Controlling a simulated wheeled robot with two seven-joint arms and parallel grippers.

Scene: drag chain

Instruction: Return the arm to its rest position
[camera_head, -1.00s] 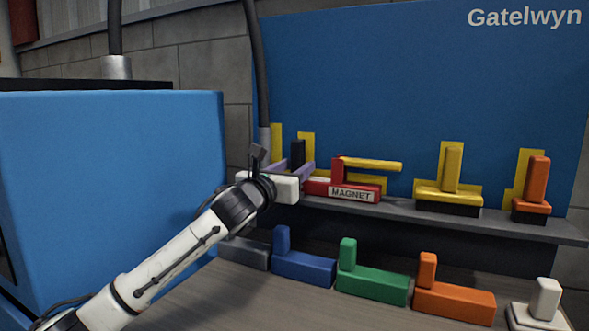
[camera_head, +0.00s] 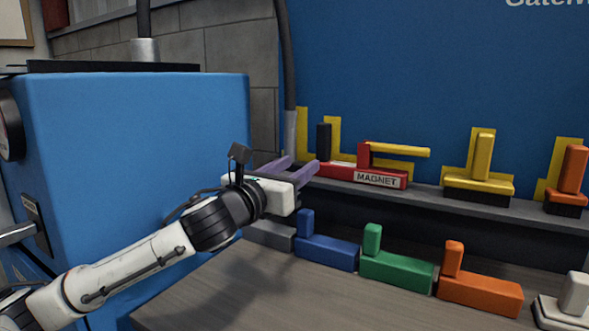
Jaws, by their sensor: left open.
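My left arm comes in from the lower left. Its left gripper (camera_head: 297,170) has purple fingers that stand apart with nothing seen between them. The fingers point right, in front of the left end of the grey shelf and near the red block marked MAGNET (camera_head: 380,180). I cannot tell whether they touch anything there. The gripper's white body hides part of the shelf's left end and the grey block (camera_head: 268,234) below. My right gripper is not in view.
A blue machine cabinet (camera_head: 140,150) stands close on the left, behind my arm. The shelf (camera_head: 425,192) holds yellow (camera_head: 483,160) and orange (camera_head: 573,170) pieces. Below are blue (camera_head: 328,252), green (camera_head: 397,271) and orange (camera_head: 480,292) blocks. The wooden bench front (camera_head: 300,295) is clear.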

